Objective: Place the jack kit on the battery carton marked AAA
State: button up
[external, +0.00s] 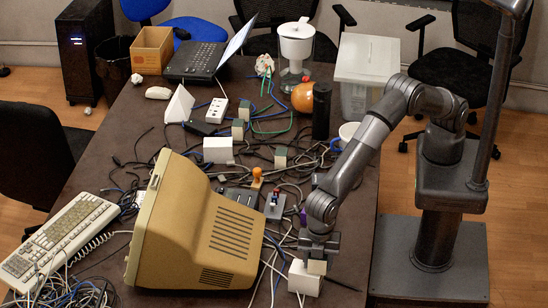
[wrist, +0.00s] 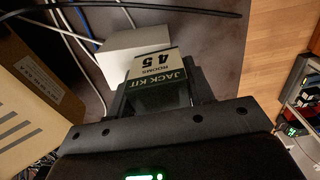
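The jack kit (wrist: 160,75) is a small box with a pale and dark green label reading "JACK KIT" and "ROOMS 45". In the wrist view it sits between the two fingers of my gripper (wrist: 162,95), which look closed against its sides. In the external view my gripper (external: 318,250) is low at the table's near right, with the kit's beige end (external: 317,267) below it. A white carton (external: 305,279) is right beside or under the kit; it also shows in the wrist view (wrist: 125,48). I cannot tell whether they touch. No AAA marking is readable.
Another white carton (external: 218,150) stands mid-table among tangled cables. Several small green-and-beige boxes (external: 280,158) stand nearby. A large beige monitor (external: 205,235) is left of my gripper. A switch box with a red knob (external: 274,204) stands behind it. The table's right edge is close.

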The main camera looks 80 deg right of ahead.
jog(key=o, duration=0.4)
jog(key=shift+o, duration=0.2)
jog(key=shift+r, duration=0.1)
notch_tip(320, 180, up, 12)
jog(key=shift+r, duration=0.1)
jog(key=shift+d, duration=0.1)
